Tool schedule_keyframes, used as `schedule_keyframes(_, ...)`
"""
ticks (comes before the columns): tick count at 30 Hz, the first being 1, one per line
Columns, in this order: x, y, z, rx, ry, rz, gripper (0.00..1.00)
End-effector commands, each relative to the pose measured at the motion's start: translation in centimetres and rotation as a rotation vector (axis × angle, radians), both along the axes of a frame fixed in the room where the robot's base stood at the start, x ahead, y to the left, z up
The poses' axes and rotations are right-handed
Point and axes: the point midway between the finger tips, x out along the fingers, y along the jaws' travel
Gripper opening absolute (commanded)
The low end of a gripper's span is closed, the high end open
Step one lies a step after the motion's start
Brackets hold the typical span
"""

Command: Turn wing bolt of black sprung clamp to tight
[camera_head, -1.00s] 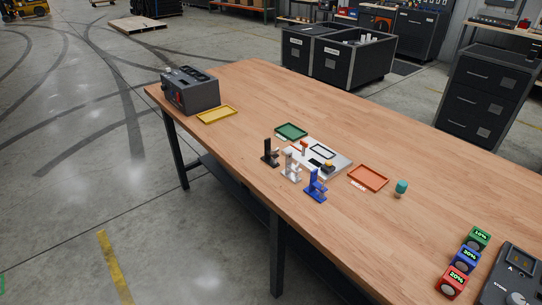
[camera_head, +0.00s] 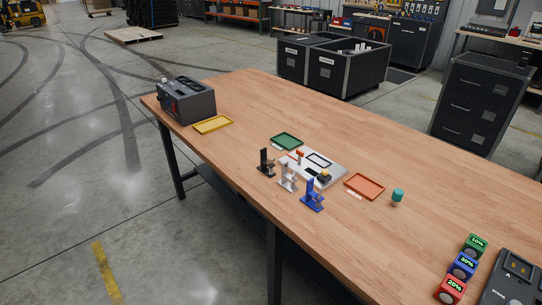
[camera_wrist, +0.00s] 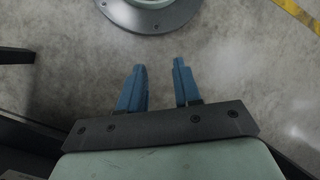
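The black sprung clamp (camera_head: 266,163) stands upright on the wooden table near its front edge, leftmost in a row of three clamps. Its wing bolt is too small to make out. A silver-white clamp (camera_head: 288,178) and a blue clamp (camera_head: 312,196) stand to its right. My gripper (camera_wrist: 160,75) shows only in the wrist view, with its two blue fingers apart and nothing between them. It is over the concrete floor, away from the clamps.
A light grey plate fixture (camera_head: 328,165) lies behind the clamps. Green (camera_head: 287,141), orange (camera_head: 364,186) and yellow (camera_head: 213,124) trays lie around. A grey box device (camera_head: 186,101) stands far left. A teal-topped peg (camera_head: 397,197) and several labelled cubes (camera_head: 462,265) are to the right. The table's back half is clear.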

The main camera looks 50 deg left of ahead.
Motion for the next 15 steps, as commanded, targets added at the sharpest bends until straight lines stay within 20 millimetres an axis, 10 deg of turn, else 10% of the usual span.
schedule_keyframes(15,0.8,16.1,3.6,0.184,-0.021,0.459,0.33)
